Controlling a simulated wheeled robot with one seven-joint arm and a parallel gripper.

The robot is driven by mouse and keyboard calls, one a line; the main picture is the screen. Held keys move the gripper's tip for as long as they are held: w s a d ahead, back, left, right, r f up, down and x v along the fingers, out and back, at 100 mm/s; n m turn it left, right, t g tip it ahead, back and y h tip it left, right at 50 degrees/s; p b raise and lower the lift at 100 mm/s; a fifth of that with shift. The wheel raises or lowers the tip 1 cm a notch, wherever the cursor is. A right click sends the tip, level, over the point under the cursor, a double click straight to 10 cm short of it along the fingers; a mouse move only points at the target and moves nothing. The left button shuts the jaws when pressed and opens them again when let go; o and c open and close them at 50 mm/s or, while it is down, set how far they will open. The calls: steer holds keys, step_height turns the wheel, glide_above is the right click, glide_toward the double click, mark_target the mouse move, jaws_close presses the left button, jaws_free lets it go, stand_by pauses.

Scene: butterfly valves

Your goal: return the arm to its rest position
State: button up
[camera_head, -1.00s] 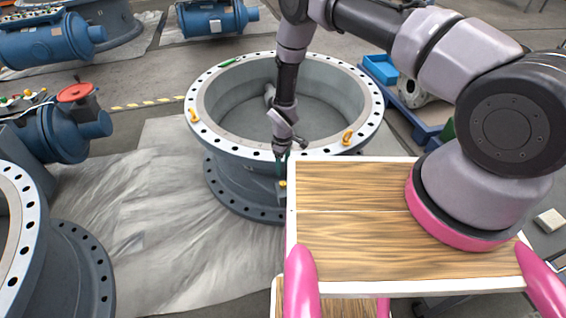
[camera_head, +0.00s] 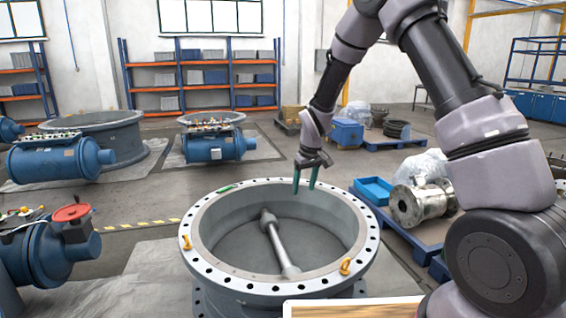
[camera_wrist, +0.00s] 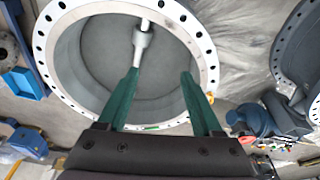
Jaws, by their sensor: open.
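My gripper (camera_head: 306,182) hangs above the far right part of the large round grey valve body (camera_head: 200,243). Its two green fingers are apart, with nothing between them. In the wrist view my gripper (camera_wrist: 160,80) also shows open and empty, with the valve body's bolt-hole rim (camera_wrist: 210,60) beyond it. A grey shaft (camera_head: 278,243) lies across the inside of the valve body. My arm rises from the lower right and bends down to the gripper.
A wooden-topped surface (camera_head: 350,308) shows at the bottom edge. A blue bin (camera_head: 373,190) and a metal valve part (camera_head: 420,203) are at the right. A blue actuator with a red handwheel (camera_head: 72,213) stands at the left. Shelves (camera_head: 205,75) line the back wall.

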steer(key=s+d+r+m+t, duration=0.15)
steer(key=s+d+r, duration=0.25)
steer(key=r, duration=0.4)
steer(key=s+d+r+m, duration=0.2)
steer(key=s+d+r, duration=0.15)
steer(key=r, duration=0.35)
steer(key=s+d+r+m+t, duration=0.1)
steer(key=s+d+r+m, duration=0.2)
steer(key=r, duration=0.5)
steer(key=s+d+r+m+t, duration=0.1)
steer(key=s+d+r, duration=0.2)
steer(key=s, duration=0.6)
steer(key=s+d+r+m+t+y, duration=0.1)
steer(key=s+d+r, duration=0.3)
steer(key=s, duration=0.6)
steer(key=shift+d+r+m, duration=0.15)
steer(key=shift+r+m, duration=0.3)
steer(key=shift+m, duration=0.3)
